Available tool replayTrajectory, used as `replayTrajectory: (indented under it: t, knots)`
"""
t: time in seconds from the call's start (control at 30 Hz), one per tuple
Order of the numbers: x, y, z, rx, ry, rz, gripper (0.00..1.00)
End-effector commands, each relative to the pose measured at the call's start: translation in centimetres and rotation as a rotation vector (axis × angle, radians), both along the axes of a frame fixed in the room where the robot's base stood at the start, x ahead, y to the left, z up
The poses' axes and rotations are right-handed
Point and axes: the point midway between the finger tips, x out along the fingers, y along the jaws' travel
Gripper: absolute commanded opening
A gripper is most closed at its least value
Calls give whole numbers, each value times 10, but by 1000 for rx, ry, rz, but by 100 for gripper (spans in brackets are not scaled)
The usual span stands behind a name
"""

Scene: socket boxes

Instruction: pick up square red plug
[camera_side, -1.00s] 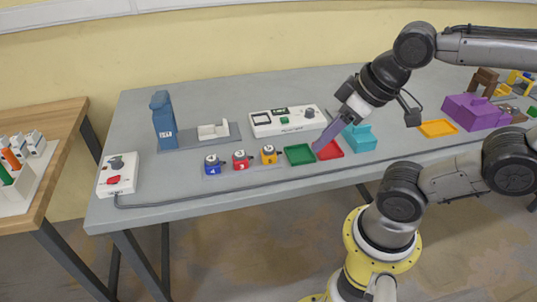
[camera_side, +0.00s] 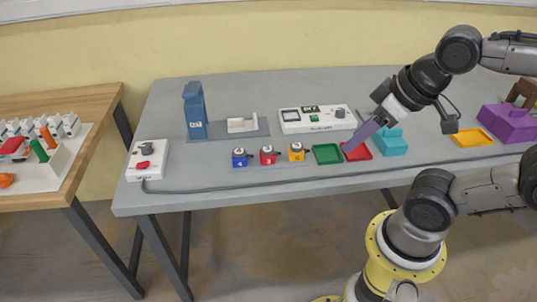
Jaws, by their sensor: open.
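A red piece (camera_side: 14,146) at the left edge sits on the white socket box on the wooden table; it is small, and I cannot tell for sure that it is the square red plug. My gripper (camera_side: 348,151) is far to its right, over the grey table, pointing down and left at the red tray (camera_side: 357,153). Its long purple-grey fingers look narrow from this side. It is open, with nothing visible between the fingers. I cannot tell whether the tips touch the tray.
On the white box are also a green plug (camera_side: 39,150), an orange plug (camera_side: 48,138) and an orange piece (camera_side: 6,180). Several white units stand behind. A green tray (camera_side: 327,155), a teal block (camera_side: 391,142) and a white panel (camera_side: 317,119) surround my gripper. A gap separates the two tables.

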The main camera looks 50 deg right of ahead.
Motion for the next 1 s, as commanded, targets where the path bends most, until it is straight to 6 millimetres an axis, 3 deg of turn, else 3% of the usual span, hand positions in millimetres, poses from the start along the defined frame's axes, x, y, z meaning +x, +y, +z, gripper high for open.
replayTrajectory:
  t: [0.37, 0.43, 0.67, 1.0]
  knots:
    - [0, 0, 0, 0, 0, 0, 50]
    - [0, 0, 0, 0, 0, 0, 57]
    - [0, 0, 0, 0, 0, 0, 99]
    - [0, 0, 0, 21, 2, -40, 100]
